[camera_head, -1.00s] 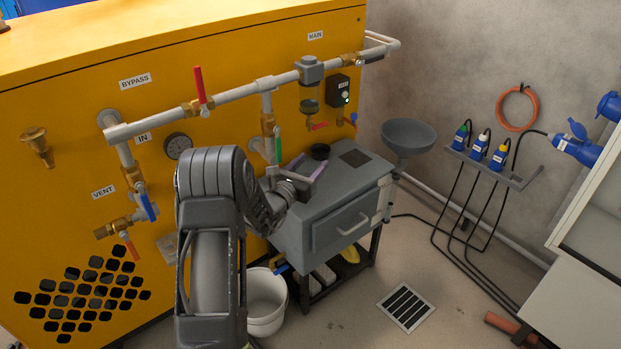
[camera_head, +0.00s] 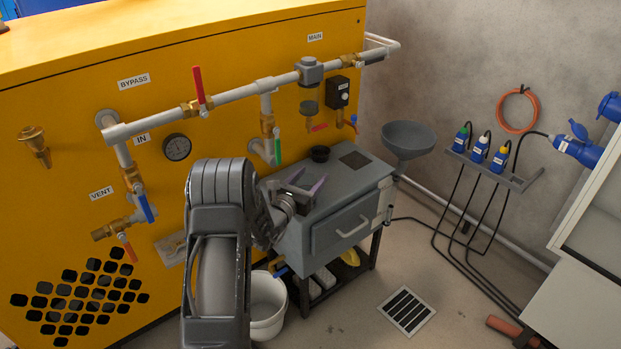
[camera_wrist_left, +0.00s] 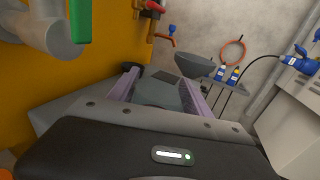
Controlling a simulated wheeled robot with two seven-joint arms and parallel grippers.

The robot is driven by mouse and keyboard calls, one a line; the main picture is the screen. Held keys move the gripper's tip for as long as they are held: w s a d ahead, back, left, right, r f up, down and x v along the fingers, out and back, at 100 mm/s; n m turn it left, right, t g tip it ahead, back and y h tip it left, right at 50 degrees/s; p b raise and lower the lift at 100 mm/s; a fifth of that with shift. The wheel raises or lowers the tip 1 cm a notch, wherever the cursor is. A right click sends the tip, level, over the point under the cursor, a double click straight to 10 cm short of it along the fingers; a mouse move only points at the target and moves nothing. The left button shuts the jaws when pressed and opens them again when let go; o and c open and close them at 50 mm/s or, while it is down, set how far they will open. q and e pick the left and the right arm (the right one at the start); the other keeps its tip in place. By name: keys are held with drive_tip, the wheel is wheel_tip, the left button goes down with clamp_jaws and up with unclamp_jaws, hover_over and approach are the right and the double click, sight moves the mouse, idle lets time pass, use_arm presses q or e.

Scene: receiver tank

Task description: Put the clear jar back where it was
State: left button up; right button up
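What looks like the clear jar (camera_head: 309,94), a see-through amber bowl, hangs under the grey filter head (camera_head: 311,71) on the main pipe. I cannot tell whether it is fastened there. My left gripper (camera_head: 308,186) is open with nothing visible between its purple fingers, over the top of the grey box (camera_head: 341,185), below and in front of the jar. The wrist view shows the open fingers (camera_wrist_left: 160,92) on either side of the box top. The jar is not clearly visible in that view. My right gripper is out of view.
A black round cup or ring (camera_head: 320,153) sits on the box behind my left gripper. A grey funnel (camera_head: 408,139) stands to the right. Valves with red (camera_head: 200,86) and green (camera_head: 278,148) handles stick out from the pipework. A white bucket (camera_head: 266,304) stands below.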

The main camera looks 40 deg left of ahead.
use_arm(q)
drive_tip(key=o, duration=0.4)
drive_tip(key=shift+r, duration=0.1)
drive_tip(key=shift+r+p, duration=0.2)
drive_tip(key=shift+p, duration=0.1)
drive_tip(key=s, duration=0.4)
drive_tip(key=s+d, duration=0.1)
drive_tip(key=s, duration=0.7)
drive_tip(key=shift+d+f+p, duration=0.15)
drive_tip(key=shift+p, duration=0.2)
